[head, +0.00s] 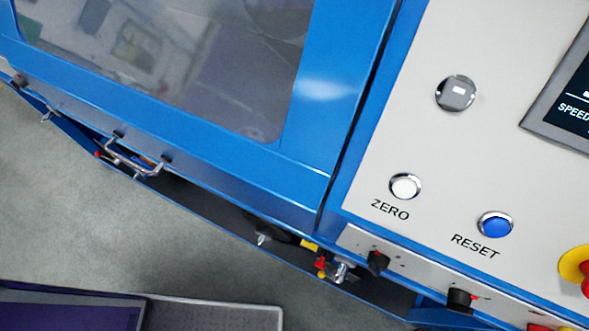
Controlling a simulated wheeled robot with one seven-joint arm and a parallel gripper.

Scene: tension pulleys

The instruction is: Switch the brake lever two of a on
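A blue machine (230,190) fills most of the head view. Below its front edge, several small fittings show in the dark gap, including a small red-topped part (321,263) and a metal fitting (342,271). Another metal fitting (262,239) is further left, beside a dark round part. I cannot tell which of these, if any, is brake lever two, nor its position. My gripper is not in view.
A grey control panel (430,150) at the right has a white ZERO button (405,186), a blue RESET button (495,225) and black knobs (378,262) on its lower edge. The windowed cover has a metal handle (135,163). A grey-purple tray-like object (215,312) lies at lower left.

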